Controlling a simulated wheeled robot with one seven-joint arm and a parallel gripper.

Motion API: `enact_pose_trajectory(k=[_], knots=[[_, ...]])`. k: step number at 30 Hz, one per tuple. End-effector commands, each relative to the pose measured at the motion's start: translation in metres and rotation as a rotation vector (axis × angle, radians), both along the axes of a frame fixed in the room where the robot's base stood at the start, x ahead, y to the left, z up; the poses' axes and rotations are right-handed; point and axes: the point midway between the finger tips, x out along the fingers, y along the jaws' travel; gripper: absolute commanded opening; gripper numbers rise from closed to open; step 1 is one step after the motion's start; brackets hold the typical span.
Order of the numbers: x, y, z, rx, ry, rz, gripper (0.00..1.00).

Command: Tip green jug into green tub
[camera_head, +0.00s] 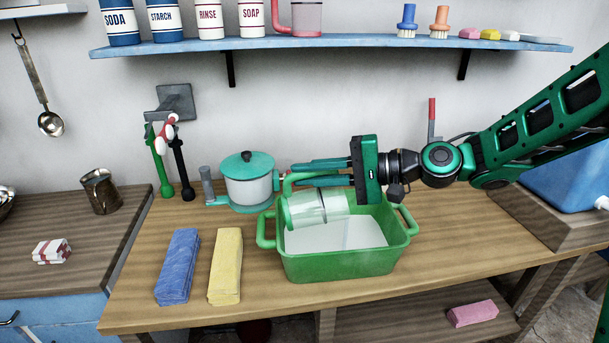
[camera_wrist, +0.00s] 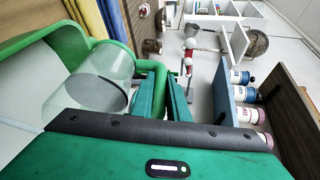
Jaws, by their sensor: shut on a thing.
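The green jug (camera_head: 322,208) is clear-walled with a green handle and a green band at its left end. It lies nearly on its side over the green tub (camera_head: 337,267), low near the rim. My gripper (camera_head: 300,173) is shut on the jug's handle, reaching in from the right. In the wrist view the handle (camera_wrist: 156,78) sits between the fingers (camera_wrist: 166,98), and the clear jug body (camera_wrist: 104,65) is left of it. The tub (camera_wrist: 38,48) fills the left side there. The tub's inside looks pale; I cannot tell whether liquid is in the jug or tub.
A teal-lidded pot (camera_head: 248,185) stands behind the tub, left of my gripper. Blue (camera_head: 178,265) and yellow (camera_head: 225,265) blocks lie left of the tub. Taps (camera_head: 167,140) are at the back left. A blue shelf (camera_head: 340,44) runs above. The bench right of the tub is clear.

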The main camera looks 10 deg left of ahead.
Motion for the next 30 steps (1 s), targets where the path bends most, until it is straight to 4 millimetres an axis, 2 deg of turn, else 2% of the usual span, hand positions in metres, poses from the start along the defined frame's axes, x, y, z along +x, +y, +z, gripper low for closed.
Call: enact_pose_trajectory(k=[16, 30], knots=[[-0.001, 0.001, 0.002, 0.001, -0.004, 0.003, 0.00], [-0.010, 0.033, 0.000, -0.282, -0.082, 0.003, 0.00]])
